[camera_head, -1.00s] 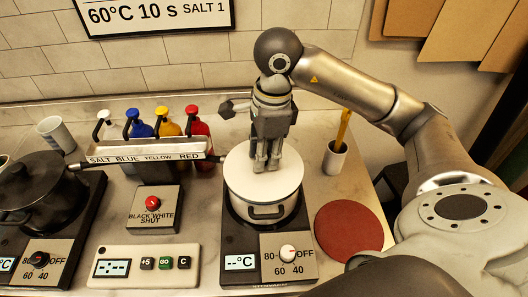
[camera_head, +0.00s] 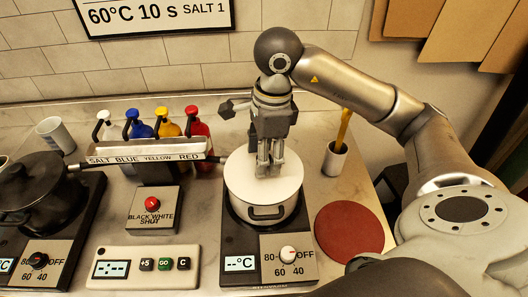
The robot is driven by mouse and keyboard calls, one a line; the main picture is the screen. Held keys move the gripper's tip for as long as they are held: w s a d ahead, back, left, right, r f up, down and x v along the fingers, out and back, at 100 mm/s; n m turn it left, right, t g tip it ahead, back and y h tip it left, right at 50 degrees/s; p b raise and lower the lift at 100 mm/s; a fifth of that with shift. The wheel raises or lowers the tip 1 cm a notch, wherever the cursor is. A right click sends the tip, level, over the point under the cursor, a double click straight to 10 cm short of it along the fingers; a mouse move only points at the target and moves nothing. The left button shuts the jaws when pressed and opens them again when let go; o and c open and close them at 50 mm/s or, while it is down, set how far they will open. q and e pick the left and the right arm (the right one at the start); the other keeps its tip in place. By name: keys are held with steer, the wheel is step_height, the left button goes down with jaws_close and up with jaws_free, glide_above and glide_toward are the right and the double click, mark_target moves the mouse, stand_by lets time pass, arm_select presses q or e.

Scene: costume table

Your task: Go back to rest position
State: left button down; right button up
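My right gripper (camera_head: 269,170) points straight down over the middle of the white pot (camera_head: 265,212), which stands on the right-hand hot plate. Its fingertips are at the pot's white round top (camera_head: 287,184), and its fingers look close together. The fingers hide whatever is between them, so I cannot tell whether they hold a knob. My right arm (camera_head: 365,85) reaches in from the right. My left gripper is not in view.
A black pot (camera_head: 38,190) stands on the left hot plate. A labelled rack (camera_head: 150,152) stands before several coloured bottles (camera_head: 197,127). A button box (camera_head: 152,208), a keypad (camera_head: 145,265), a cup (camera_head: 335,158) and a red round mat (camera_head: 349,231) are near.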

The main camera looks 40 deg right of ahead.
steer(key=o, duration=0.4)
steer(key=shift+o, duration=0.2)
steer(key=shift+r+p, duration=2.2)
steer(key=shift+r, duration=1.3)
steer(key=shift+c, duration=0.2)
jaws_close()
steer(key=shift+f+b, duration=0.25)
steer(key=shift+b, duration=0.05)
